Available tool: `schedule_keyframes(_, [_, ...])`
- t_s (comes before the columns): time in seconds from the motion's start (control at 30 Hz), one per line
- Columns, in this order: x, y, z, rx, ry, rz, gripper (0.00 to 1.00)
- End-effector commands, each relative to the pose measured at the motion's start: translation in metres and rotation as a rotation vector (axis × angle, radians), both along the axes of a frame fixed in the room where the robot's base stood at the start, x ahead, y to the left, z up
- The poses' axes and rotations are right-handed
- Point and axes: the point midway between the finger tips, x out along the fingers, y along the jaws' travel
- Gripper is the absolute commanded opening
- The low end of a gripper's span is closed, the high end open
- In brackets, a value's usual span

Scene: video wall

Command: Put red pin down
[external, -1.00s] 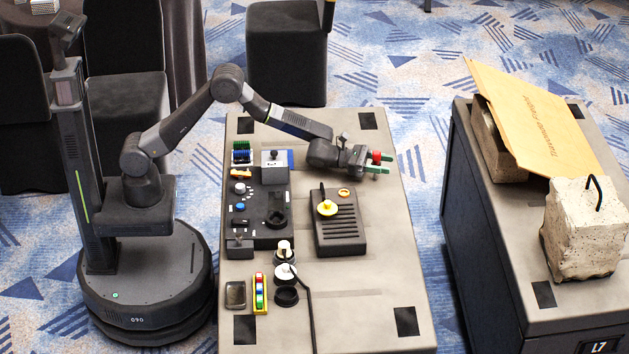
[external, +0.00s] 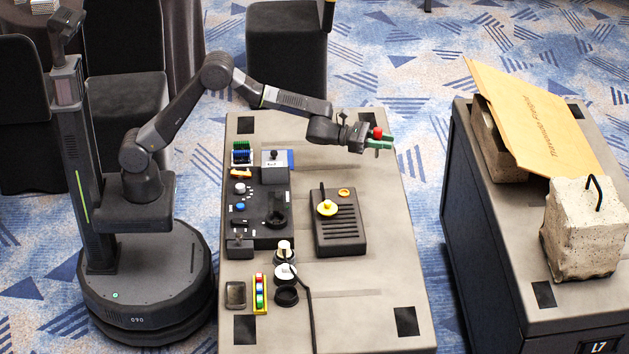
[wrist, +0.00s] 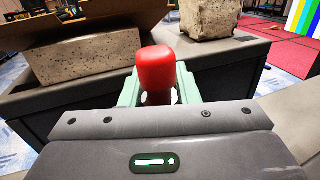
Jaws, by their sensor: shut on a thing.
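The red pin (external: 377,132) is upright between the green fingers of my gripper (external: 379,143), which is shut on it. The gripper is over the far right part of the grey table (external: 352,275), and the height above the tabletop is hard to tell. In the wrist view the red pin (wrist: 156,70) shows its rounded red top between the green fingers of my gripper (wrist: 157,92). The pin's lower end is hidden by the gripper.
Control boxes (external: 338,232) with knobs and a yellow button stand on the table's middle and left. A black cable runs along the front. The table's right side is mostly clear. A second table (external: 470,215) with stone blocks (external: 583,235) and a cardboard sheet (external: 540,115) stands right, across a gap.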

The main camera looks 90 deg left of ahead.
Motion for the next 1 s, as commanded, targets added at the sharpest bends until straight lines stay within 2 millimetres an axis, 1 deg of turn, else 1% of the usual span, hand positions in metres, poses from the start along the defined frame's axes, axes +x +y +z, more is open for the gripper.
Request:
schedule_keyframes(0.03, [-0.001,0.001,0.01,0.0,-0.002,0.002,0.05])
schedule_keyframes(0.17, [-0.01,0.011,0.029,-0.001,-0.002,0.015,0.05])
schedule_keyframes(0.27, [-0.024,0.025,0.049,0.0,-0.003,0.035,0.05])
schedule_keyframes(0.37, [-0.045,0.044,0.07,0.001,-0.003,0.061,0.05])
schedule_keyframes(0.5, [-0.078,0.07,0.098,0.001,-0.001,0.1,0.05])
schedule_keyframes(0.57, [-0.094,0.08,0.109,0.001,-0.001,0.116,0.05])
schedule_keyframes(0.7, [-0.131,0.102,0.131,0.002,-0.001,0.155,0.05])
schedule_keyframes(0.77, [-0.148,0.111,0.14,0.001,-0.002,0.173,0.05])
schedule_keyframes(0.9, [-0.188,0.13,0.155,0.001,-0.001,0.211,0.05])
schedule_keyframes(1.0, [-0.214,0.14,0.162,0.002,-0.001,0.237,0.05])
